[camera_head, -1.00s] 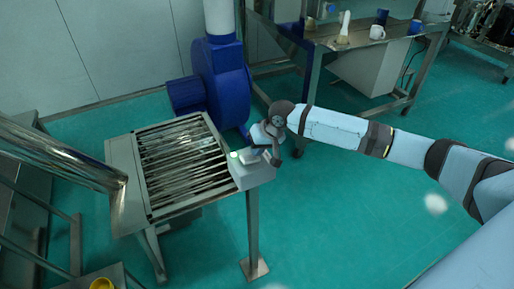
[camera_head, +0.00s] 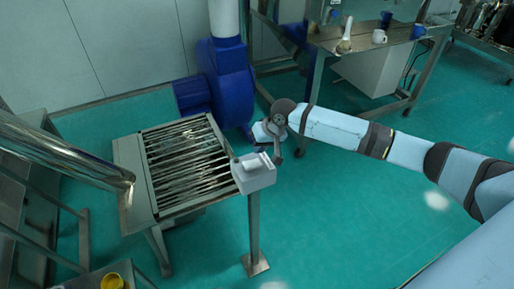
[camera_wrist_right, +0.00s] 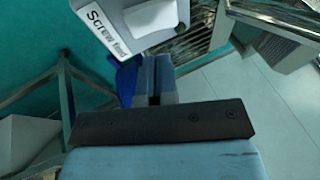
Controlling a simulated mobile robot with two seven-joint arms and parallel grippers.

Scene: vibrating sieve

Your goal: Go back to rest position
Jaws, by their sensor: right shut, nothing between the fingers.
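My right gripper (camera_head: 275,156) is beside the grey control box (camera_head: 254,174) at the right corner of the vibrating sieve (camera_head: 185,163). In the right wrist view, the gripper's fingers (camera_wrist_right: 154,80) are together with nothing between them. The box (camera_wrist_right: 117,32) shows there just beyond the fingertips, with a white rocker-like part (camera_wrist_right: 151,17) and a label that reads partly "Screw". I cannot tell if the fingers touch the box. My left gripper is not in view.
A blue blower (camera_head: 222,80) stands behind the sieve. A metal pipe (camera_head: 65,152) reaches in from the left. A steel table (camera_head: 385,42) with mugs stands at the back right. A yellow item (camera_head: 112,281) is at the bottom left. Green floor on the right is open.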

